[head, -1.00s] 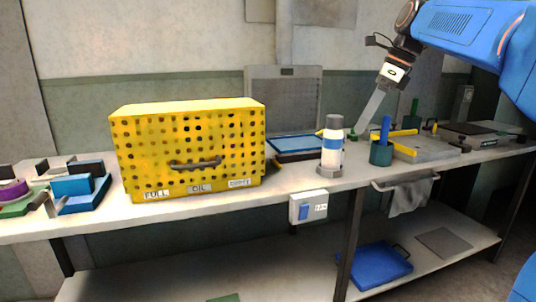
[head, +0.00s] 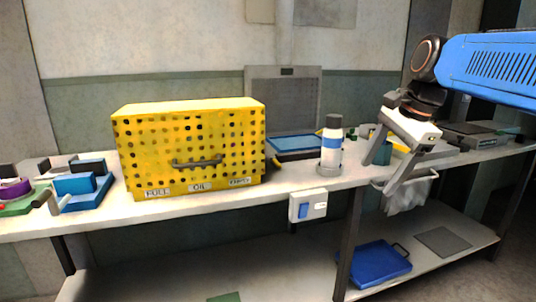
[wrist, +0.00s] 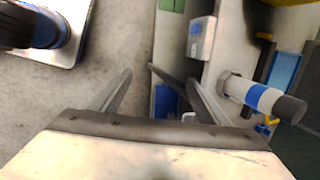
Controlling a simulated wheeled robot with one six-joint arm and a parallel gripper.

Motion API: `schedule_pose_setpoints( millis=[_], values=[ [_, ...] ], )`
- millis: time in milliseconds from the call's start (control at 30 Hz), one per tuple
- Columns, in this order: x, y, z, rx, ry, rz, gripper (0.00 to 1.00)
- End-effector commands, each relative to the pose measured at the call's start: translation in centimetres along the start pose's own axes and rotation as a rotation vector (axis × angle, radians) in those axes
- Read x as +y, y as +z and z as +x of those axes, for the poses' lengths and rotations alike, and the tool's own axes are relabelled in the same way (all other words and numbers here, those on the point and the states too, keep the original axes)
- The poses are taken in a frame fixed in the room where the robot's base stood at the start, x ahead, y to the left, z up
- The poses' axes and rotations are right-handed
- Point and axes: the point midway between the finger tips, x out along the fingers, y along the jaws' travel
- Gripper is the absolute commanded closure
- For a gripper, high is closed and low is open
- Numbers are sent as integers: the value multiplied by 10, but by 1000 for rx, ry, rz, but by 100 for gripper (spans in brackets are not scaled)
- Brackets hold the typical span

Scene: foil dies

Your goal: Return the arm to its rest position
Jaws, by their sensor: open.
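My gripper (head: 378,184) is at the right of the head view, in front of the bench's edge, its two fingers apart and pointing down and to the left. In the wrist view my gripper (wrist: 160,77) shows both fingers spread with nothing between them. The arm comes in from the upper right. The gripper hides part of the green cup (head: 379,152) and of the things behind it on the bench.
The bench (head: 300,178) carries a yellow perforated box (head: 190,150), a white bottle with a blue band (head: 331,150), a blue tray (head: 292,143) and blue fixtures (head: 80,188). A grey cloth (head: 407,195) hangs from a front rail. A blue tray (head: 380,265) lies on the lower shelf.

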Motion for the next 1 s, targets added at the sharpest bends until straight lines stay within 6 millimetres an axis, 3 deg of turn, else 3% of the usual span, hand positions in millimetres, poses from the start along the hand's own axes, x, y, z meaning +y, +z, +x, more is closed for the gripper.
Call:
schedule_pose_setpoints(
  millis=[33, 600, 800, 1000],
  values=[
    [20, 2, 8, 17, -4, -81, 30],
    [212, 1, 127, 214, 41, -1088, 30],
    [248, -2, 156, 250, 71, -1301, 30],
    [255, -2, 162, 259, 77, -1346, 30]
  ],
)
